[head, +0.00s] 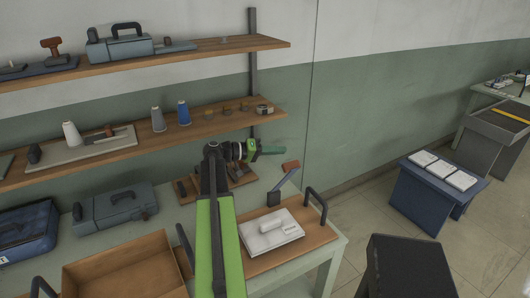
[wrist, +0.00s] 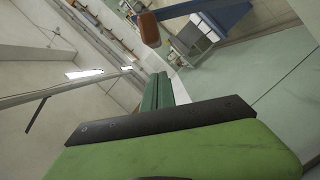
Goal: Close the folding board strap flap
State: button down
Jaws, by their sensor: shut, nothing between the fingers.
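A raised blue-grey flap (head: 286,181) with a brown end stands tilted up from a small dark block (head: 273,199) at the back of a wooden board (head: 318,236). I take it for the strap flap. Its brown end (wrist: 149,30) also shows at the top of the wrist view. My gripper (head: 283,150) is shut and empty, reaching right, just above and left of the brown end in the head view, apparently apart from it. In the wrist view my shut dark green fingers (wrist: 157,92) point toward the flap side.
A white folded cloth (head: 270,238) with a small white roll lies on the board. A black handle (head: 316,205) rises at its right end. A wooden tray (head: 120,255) and a grey toolbox (head: 114,207) stand left. Shelves (head: 200,114) hang behind my arm.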

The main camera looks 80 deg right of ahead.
jog(key=shift+s+a+f+b, duration=0.25)
jog(key=shift+s+a+f, duration=0.15)
jog(key=shift+a+f, duration=0.15)
jog(key=shift+s+a+f+b, duration=0.25)
jog(key=shift+s+a+f, duration=0.15)
jog(key=shift+a, duration=0.2)
